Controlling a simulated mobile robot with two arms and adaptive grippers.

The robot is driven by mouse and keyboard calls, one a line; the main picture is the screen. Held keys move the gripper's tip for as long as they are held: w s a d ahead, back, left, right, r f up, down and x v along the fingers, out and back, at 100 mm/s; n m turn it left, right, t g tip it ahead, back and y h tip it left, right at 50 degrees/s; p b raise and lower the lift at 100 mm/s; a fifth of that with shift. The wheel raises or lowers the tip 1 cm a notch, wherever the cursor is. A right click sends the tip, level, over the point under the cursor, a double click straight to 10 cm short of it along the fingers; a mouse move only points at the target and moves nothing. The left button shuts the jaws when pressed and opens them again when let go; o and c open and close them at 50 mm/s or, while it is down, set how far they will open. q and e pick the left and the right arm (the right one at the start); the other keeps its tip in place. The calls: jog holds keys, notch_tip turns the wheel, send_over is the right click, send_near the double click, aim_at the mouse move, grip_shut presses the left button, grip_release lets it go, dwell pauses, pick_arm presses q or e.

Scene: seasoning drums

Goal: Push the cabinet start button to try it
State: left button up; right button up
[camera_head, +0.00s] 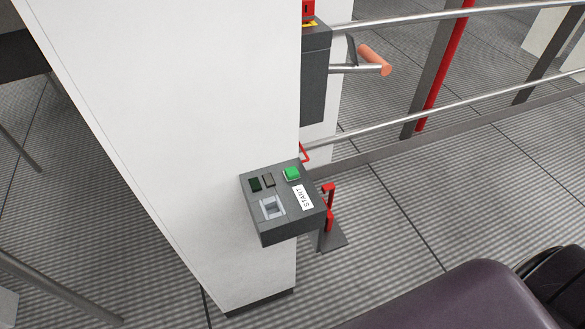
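The box is fixed low on a tall white cabinet (215,110). Beside the green button are a dark green square (255,184) and a grey-brown square (268,181). A light grey recessed square (272,207) is in front of those. A dark purple-grey rounded part of my own body fills the lower right. Neither gripper shows, and nothing covers the button.
Metal rails (420,113) with grey posts and a red upright (446,70) run behind and right of the cabinet. An orange-ended handle (374,60) sticks out at a dark box (314,75). A red bracket (328,207) stands right of the control box. Ribbed floor (400,215) lies open at right.

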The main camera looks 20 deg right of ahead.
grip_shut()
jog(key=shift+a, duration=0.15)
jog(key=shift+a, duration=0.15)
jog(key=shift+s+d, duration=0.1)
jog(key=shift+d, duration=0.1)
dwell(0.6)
